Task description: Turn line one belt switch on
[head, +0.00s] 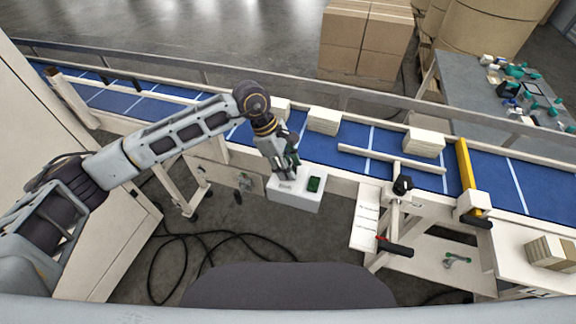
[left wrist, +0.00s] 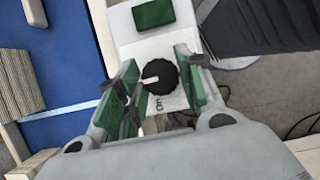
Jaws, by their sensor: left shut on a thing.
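A white switch box (head: 294,198) is mounted on the front side of the conveyor, with a green panel (head: 314,184) on its top. In the left wrist view, the box carries a round black knob (left wrist: 160,80) with a white pointer mark aimed to the left. The green panel (left wrist: 153,12) is beyond the knob. My left gripper (head: 286,172) reaches down over the left part of the box. Its green-padded fingers (left wrist: 157,70) are on both sides of the knob and shut on it. In the head view the gripper hides the knob. My right gripper is not in view.
The blue conveyor belt (head: 330,145) carries several pale stacks (head: 324,120). A yellow bar (head: 466,165) crosses the belt at right. A red-tipped lever (head: 395,245) is right of the box. Black cables (head: 190,255) lie on the floor. Cardboard boxes (head: 365,40) stand behind.

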